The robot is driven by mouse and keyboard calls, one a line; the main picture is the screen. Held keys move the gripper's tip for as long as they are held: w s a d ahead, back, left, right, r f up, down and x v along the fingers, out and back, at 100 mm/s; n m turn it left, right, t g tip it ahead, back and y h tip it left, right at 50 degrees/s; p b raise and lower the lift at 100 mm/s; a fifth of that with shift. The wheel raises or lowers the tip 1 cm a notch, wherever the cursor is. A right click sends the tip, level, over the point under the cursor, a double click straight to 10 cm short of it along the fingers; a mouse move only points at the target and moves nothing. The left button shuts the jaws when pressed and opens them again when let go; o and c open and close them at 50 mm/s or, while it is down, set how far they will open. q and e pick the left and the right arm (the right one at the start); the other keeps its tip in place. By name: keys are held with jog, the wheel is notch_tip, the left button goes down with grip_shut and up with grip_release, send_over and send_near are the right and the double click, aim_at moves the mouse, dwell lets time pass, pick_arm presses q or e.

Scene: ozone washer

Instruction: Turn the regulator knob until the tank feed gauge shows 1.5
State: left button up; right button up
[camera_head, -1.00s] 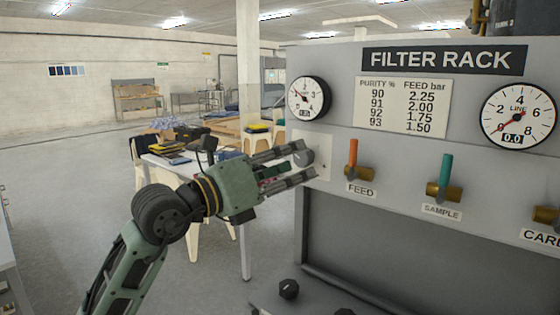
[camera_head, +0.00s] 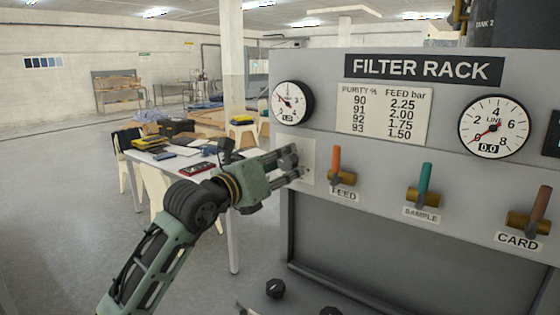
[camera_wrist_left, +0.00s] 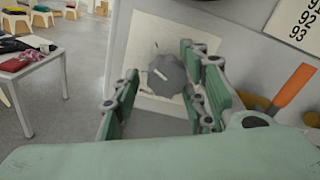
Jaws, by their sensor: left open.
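The regulator knob (camera_wrist_left: 168,75) is a grey, lobed knob with a white mark, on a cream plate at the rack's left edge. In the head view the knob (camera_head: 289,160) is partly covered by my fingers. My left gripper (camera_head: 286,163) is open, its fingertips at the knob, above and below it. In the wrist view the fingers stand left and right of the knob; contact cannot be told. The round feed gauge (camera_head: 292,102) is above the knob, its red needle pointing up-left. Its small digits look like about 1.2. My right gripper is not in view.
Right of the knob are the orange FEED valve lever (camera_head: 336,162), the teal SAMPLE lever (camera_head: 424,182) and the CARD lever (camera_head: 539,205). A chart (camera_head: 384,113) pairs 93 with 1.50. A cluttered white table (camera_head: 221,185) stands behind my left arm.

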pick_arm(q)
jog(key=shift+d, duration=0.1)
jog(key=c, duration=1)
jog(key=shift+f+m+b, duration=0.2)
jog(key=shift+m+b, duration=0.1)
jog(key=shift+b, duration=0.45)
jog(key=shift+r+m+b, duration=0.1)
jog(key=shift+m+b, duration=0.3)
jog(key=shift+b, duration=0.05)
jog(key=o, duration=1)
jog(key=shift+w+a, duration=0.1)
jog(key=shift+a, duration=0.1)
jog(key=shift+r, duration=0.15)
